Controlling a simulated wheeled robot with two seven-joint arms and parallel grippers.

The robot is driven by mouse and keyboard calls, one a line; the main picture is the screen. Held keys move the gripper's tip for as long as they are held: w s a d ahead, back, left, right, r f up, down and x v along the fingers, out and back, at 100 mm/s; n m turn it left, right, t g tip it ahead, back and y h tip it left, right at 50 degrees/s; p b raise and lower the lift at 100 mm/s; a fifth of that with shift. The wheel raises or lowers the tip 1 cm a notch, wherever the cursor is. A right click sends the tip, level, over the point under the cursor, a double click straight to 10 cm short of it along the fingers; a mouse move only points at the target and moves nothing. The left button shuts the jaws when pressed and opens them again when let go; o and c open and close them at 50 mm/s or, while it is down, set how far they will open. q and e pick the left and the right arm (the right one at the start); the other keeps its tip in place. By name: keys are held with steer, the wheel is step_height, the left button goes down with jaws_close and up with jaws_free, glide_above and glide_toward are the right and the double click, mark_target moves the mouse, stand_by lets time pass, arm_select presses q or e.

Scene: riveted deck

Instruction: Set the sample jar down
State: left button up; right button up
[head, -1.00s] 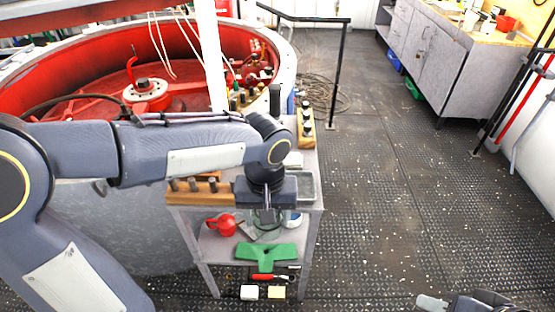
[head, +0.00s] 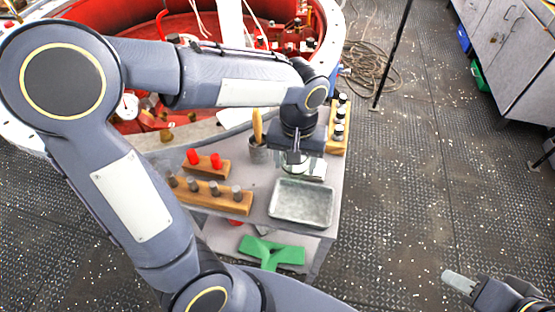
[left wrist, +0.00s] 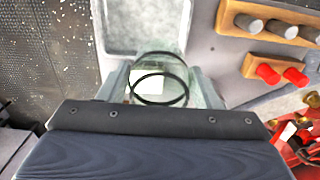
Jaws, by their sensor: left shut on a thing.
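The sample jar (left wrist: 160,82) is clear glass with dark rings and a pale patch, seen in the left wrist view between my left fingers. My left gripper (head: 296,164) is shut on it. In the head view the jar (head: 293,170) is mostly hidden by the gripper. It is over the grey cart top (head: 255,190), just behind the metal tray (head: 302,225). I cannot tell whether it touches the surface. My right gripper (head: 460,282) is at the bottom right, away from the cart; its opening is unclear.
A wooden rack with grey pegs (head: 210,197) and one with red-topped pegs (head: 206,168) stand left of the tray. A cup with a brush (head: 259,154) and a rack of dark-topped bottles (head: 338,135) stand nearby. A green object (head: 272,250) is on the lower shelf.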

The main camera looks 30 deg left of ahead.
arm_select(q)
steer(key=w+a+f, duration=0.1)
steer(key=a+f, duration=0.1)
steer(key=a, duration=0.1)
steer(key=w+a+f, duration=0.1)
steer(key=a+f, duration=0.2)
steer(key=w+a+f+p, duration=0.1)
steer(key=w+a+f, duration=0.1)
steer(key=a+f, duration=0.1)
steer(key=shift+w, duration=0.1)
steer(key=shift+w+a+f, duration=0.1)
steer(key=shift+a+f, duration=0.1)
steer(key=shift+f, duration=1.5)
steer(key=shift+f, duration=0.1)
steer(key=shift+f, duration=0.15)
steer(key=o, duration=1.1)
steer(key=shift+c, duration=0.2)
